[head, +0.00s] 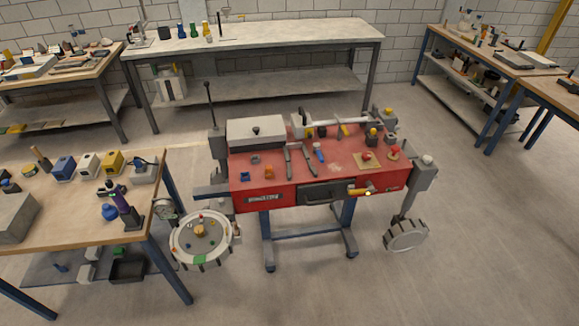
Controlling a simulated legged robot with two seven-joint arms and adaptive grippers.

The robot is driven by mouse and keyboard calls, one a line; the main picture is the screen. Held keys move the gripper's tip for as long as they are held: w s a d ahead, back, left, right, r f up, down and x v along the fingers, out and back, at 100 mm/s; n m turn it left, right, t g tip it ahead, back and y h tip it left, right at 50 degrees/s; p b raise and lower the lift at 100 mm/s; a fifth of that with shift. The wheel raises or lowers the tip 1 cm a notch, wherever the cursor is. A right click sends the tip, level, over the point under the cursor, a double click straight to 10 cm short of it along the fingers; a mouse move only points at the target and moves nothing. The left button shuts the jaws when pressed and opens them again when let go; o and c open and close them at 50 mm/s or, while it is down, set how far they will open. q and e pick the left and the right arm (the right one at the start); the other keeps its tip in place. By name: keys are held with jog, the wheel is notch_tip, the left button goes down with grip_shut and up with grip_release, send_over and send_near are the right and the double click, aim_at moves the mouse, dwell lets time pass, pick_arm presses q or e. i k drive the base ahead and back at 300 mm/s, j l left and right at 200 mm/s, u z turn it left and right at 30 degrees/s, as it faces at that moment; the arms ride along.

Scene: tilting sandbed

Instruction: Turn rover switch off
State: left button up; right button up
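The rover (262,197) is a red box-shaped body on a blue-legged stand in the middle of the view. Its top carries a light grey box (256,132) at the left. A red knob on a yellowish plate (366,160) sits on the right part of the top, and another small red knob (394,154) is to its right. A yellow lever-like part (360,191) sticks out at the front right. I cannot tell which of these is the rover switch or how it is set. Neither of my grippers is in view.
A cluttered wooden table (70,238) stands close at the left. A long bench (250,40) is behind. The floor (450,280) is clear in front and at right.

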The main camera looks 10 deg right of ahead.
aim_at(365, 156)
jog(key=i+l+z, duration=0.6)
jog(key=i+l, duration=0.1)
jog(key=i, duration=0.05)
